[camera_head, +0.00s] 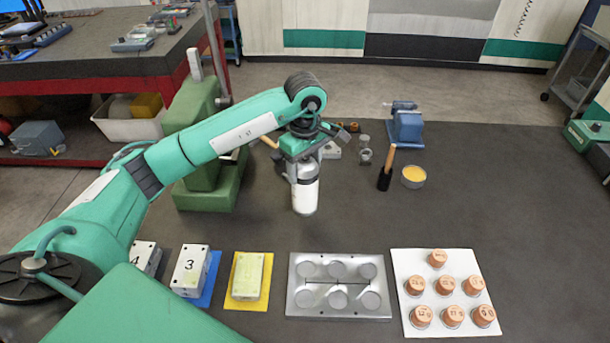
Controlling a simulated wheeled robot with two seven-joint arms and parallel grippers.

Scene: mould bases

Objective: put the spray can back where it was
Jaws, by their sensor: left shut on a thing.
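A white and grey spray can (305,192) hangs upright beneath my left gripper (301,165), in the middle of the head view. The left gripper points down and is shut on the can's upper part, which the fingers partly hide. I cannot tell whether the can's base touches the table. My right gripper is not in view.
A metal plate with round recesses (338,315) and a white board (399,270) with several numbered copper-coloured plugs lie in front. Numbered blocks (188,265) stand front left. A brush (386,176), yellow tin (414,183) and blue vise (407,128) stand behind right.

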